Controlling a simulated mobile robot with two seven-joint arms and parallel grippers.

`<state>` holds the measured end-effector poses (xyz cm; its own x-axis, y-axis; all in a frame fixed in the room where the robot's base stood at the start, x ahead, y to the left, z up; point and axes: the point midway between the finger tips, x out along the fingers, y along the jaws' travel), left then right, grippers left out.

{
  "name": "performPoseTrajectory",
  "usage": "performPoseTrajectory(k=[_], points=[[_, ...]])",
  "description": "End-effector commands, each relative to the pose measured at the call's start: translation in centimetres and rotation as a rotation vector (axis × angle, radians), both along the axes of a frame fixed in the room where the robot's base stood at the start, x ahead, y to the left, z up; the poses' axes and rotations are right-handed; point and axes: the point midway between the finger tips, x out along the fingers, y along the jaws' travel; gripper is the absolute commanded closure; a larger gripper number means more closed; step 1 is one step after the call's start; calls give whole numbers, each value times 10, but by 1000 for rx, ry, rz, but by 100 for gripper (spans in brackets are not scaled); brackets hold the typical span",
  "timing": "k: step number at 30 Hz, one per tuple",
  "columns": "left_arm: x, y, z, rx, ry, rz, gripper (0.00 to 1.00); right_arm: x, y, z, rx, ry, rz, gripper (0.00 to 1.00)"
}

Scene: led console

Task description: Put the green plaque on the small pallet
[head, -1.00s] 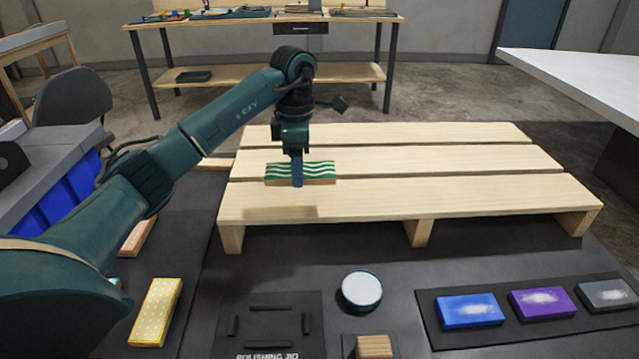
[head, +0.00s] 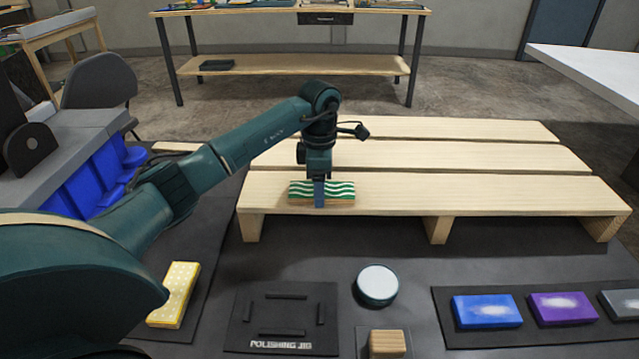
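The green plaque (head: 340,190), a flat block with green and white wavy stripes and a wood-coloured edge, is at the left front of the small pallet (head: 480,195). The pallet is low, of pale wooden slats. My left gripper (head: 320,194) points down over the plaque, with a blue finger across its near side; it is shut on the plaque. The plaque is level, on or just above the front slat; I cannot tell whether it touches. The far finger is hidden. My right gripper is not in view.
In front of the pallet lie a polishing jig (head: 283,318), a round white-topped puck (head: 377,285), a small wooden block (head: 387,343) and a dark tray with blue (head: 487,311), purple (head: 563,308) and grey blocks. A yellow dotted block (head: 175,294) lies left. The pallet's right side is clear.

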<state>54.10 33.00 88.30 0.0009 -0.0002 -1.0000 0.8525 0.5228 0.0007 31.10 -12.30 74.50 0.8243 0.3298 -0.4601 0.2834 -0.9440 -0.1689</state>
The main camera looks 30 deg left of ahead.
Motion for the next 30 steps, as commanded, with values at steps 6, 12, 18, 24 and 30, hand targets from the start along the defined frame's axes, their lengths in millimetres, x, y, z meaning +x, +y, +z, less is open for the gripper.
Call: performPoseTrajectory(k=[6,12,18,24,30], points=[[0,0,0,1,1,0,24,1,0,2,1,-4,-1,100],[0,0,1,0,0,0,24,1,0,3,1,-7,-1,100],[1,0,19,0,-4,-1,24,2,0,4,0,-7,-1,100],[1,0,63,0,-6,1,24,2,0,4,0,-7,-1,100],[1,0,101,1,-3,0,24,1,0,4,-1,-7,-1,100]])
